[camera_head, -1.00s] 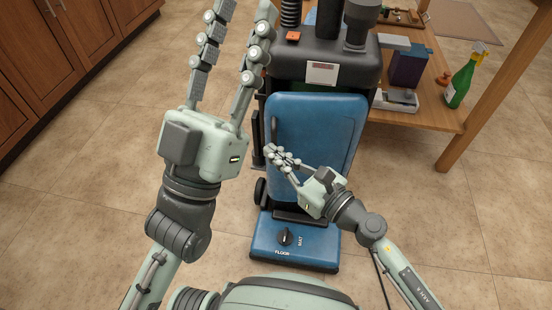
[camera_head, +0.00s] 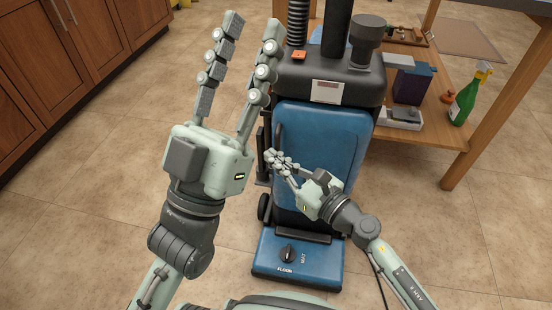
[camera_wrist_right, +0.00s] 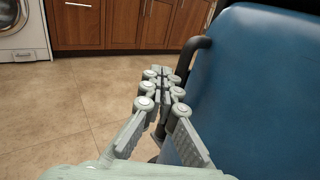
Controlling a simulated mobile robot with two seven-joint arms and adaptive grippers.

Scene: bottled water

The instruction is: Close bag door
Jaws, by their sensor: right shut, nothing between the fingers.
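The bag door (camera_head: 325,135) is the blue front panel of an upright vacuum cleaner (camera_head: 330,75). I cannot tell whether it sits flush with the body. My right gripper (camera_head: 272,158) is shut and empty, in front of the door's lower left edge. In the right wrist view the closed fingers (camera_wrist_right: 163,75) are left of the blue panel (camera_wrist_right: 260,85), close to a black curved handle (camera_wrist_right: 190,70) along its side. Contact is unclear. My left gripper (camera_head: 253,23) is open and empty, raised left of the vacuum with its fingers pointing up the picture.
A wooden table (camera_head: 440,135) stands at the right with a green spray bottle (camera_head: 465,100) and a dark box (camera_head: 413,84). Brown cabinets (camera_head: 75,55) line the left. The vacuum's blue base (camera_head: 297,262) is on the tiled floor. Floor to the left is clear.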

